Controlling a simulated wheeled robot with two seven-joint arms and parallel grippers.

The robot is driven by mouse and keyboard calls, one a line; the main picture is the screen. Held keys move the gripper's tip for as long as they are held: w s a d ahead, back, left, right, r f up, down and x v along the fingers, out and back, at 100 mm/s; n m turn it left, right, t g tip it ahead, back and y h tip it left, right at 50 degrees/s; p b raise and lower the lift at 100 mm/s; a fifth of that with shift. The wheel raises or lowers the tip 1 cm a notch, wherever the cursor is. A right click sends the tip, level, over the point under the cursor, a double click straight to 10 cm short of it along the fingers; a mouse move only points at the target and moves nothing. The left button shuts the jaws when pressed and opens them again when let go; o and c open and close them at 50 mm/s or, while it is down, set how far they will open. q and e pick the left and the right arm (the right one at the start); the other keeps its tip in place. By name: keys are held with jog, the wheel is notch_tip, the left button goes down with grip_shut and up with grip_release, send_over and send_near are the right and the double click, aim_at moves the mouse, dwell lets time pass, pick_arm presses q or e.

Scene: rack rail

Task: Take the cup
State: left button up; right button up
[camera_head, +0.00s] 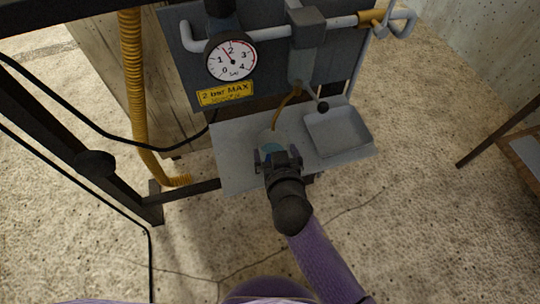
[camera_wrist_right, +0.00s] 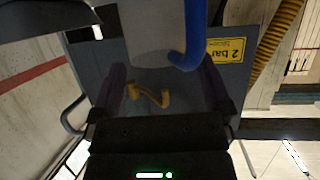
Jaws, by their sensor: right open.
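A pale cup (camera_head: 268,134) with some blue on it stands on the grey shelf (camera_head: 232,158) below the gauge panel, partly hidden by my right gripper (camera_head: 277,157). My right gripper is open, just in front of the cup on the near side. In the right wrist view, a pale rounded body that looks like the cup (camera_wrist_right: 153,32) shows ahead of the dark fingers, with a blue curved handle (camera_wrist_right: 191,48) on its right. I cannot tell whether the fingers touch it. My left gripper is out of view.
A square grey tray (camera_head: 340,132) sits at the shelf's right. A lever with a black knob (camera_head: 322,107) and a thin orange tube (camera_head: 284,108) hang above the shelf. A pressure gauge (camera_head: 231,57) and yellow label (camera_head: 226,94) are behind. A yellow hose (camera_head: 133,80) runs down the left.

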aim_at(268, 141)
jog(key=shift+b+x, duration=0.3)
jog(key=shift+x, duration=0.85)
